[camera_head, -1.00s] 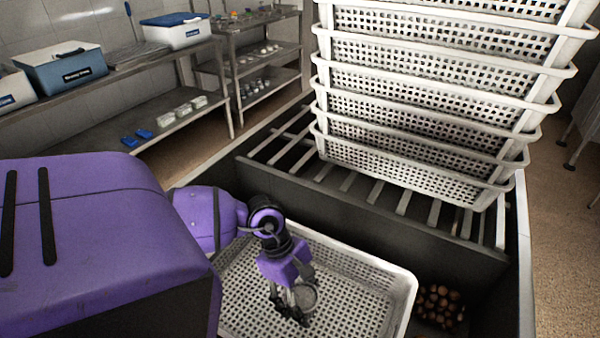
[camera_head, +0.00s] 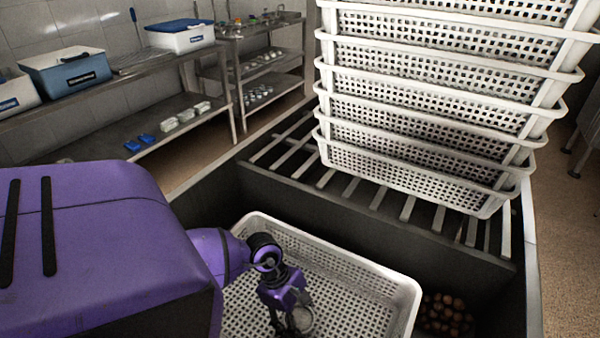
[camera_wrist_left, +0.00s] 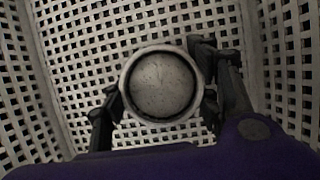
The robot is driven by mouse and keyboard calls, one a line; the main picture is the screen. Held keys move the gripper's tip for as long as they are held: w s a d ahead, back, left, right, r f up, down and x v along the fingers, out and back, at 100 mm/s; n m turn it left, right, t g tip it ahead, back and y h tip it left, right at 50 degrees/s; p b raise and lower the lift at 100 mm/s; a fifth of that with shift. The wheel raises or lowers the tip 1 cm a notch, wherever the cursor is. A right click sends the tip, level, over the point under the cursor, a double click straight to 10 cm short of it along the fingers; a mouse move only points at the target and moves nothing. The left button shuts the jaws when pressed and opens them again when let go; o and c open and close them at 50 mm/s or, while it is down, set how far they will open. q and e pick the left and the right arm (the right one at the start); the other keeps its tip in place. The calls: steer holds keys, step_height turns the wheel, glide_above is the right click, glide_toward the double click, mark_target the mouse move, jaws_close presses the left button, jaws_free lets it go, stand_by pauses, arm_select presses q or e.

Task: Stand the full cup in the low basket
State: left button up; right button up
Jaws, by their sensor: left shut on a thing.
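The low basket (camera_head: 385,283) is a white perforated tray in the dark trough at the bottom of the head view; its perforated floor and walls (camera_wrist_left: 262,60) fill the left wrist view. The cup (camera_wrist_left: 160,85) is round with a pale rim, seen from above, and its inside shows a grey surface. It also shows, small, in the head view (camera_head: 304,318). My left gripper (camera_wrist_left: 160,108) has a finger on each side of the cup and is shut on it, over the basket floor. Whether the cup's base touches the floor cannot be told. My right gripper is not in view.
A tall stack of white perforated baskets (camera_head: 430,120) stands on slats behind the low basket. Several brown round things (camera_head: 445,312) lie in the trough at the right. Shelves with boxes (camera_head: 65,75) stand at the back left.

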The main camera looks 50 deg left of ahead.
arm_select(q)
steer(key=shift+f, duration=0.15)
steer(key=o, duration=0.9)
steer(key=v, duration=1.2)
steer(key=shift+p, duration=0.3)
